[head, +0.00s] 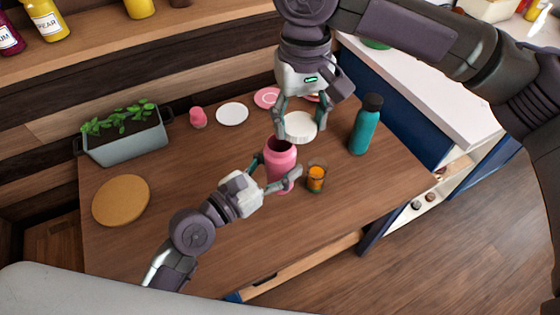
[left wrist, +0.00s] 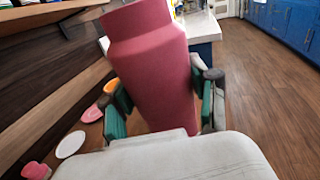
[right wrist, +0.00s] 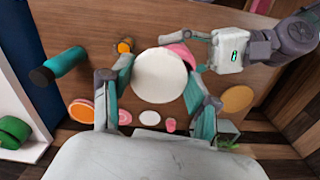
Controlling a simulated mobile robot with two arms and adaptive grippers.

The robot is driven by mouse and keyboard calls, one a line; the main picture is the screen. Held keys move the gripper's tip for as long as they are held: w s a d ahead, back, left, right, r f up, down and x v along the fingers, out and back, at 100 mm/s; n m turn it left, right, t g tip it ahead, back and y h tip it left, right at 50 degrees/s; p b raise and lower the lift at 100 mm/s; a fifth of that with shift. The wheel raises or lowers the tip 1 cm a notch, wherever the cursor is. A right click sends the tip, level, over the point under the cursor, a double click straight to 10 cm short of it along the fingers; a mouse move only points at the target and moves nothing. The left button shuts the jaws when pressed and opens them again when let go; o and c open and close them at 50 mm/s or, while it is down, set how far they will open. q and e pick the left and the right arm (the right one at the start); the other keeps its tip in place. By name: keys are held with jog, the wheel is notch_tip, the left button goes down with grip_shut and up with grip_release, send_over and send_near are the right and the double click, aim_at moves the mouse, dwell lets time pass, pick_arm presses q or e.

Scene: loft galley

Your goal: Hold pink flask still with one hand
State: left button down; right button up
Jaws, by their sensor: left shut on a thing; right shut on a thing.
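The pink flask (head: 281,160) stands on the wooden table with a dark open mouth. My left gripper (head: 279,181) is shut around its body. In the left wrist view the flask (left wrist: 153,75) sits between both fingers (left wrist: 163,108). My right gripper (head: 300,118) is above and behind the flask, shut on a cream round disc (head: 301,127). In the right wrist view the disc (right wrist: 160,76) lies between the fingers (right wrist: 158,95) and hides much of the flask (right wrist: 181,52). A small pink cap-like piece (head: 198,118) stands at the back left.
An orange-filled glass (head: 316,178) stands close right of the flask. A teal bottle (head: 366,124) is farther right. A white plate (head: 232,113), pink plate (head: 267,97), planter (head: 124,140) and cork mat (head: 121,200) lie behind and left. The front table area is clear.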

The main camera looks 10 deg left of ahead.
aim_at(281, 145)
jog(key=shift+n, duration=0.3)
jog(key=a+r, duration=0.2)
jog(key=a, duration=0.1)
jog(key=shift+s+a+r, duration=0.1)
jog(key=shift+a+r, duration=0.05)
jog(key=shift+r, duration=0.15)
jog(key=shift+f, duration=2.05)
jog(key=shift+s, duration=0.1)
jog(key=shift+f, duration=0.85)
jog(key=shift+f, duration=0.6)
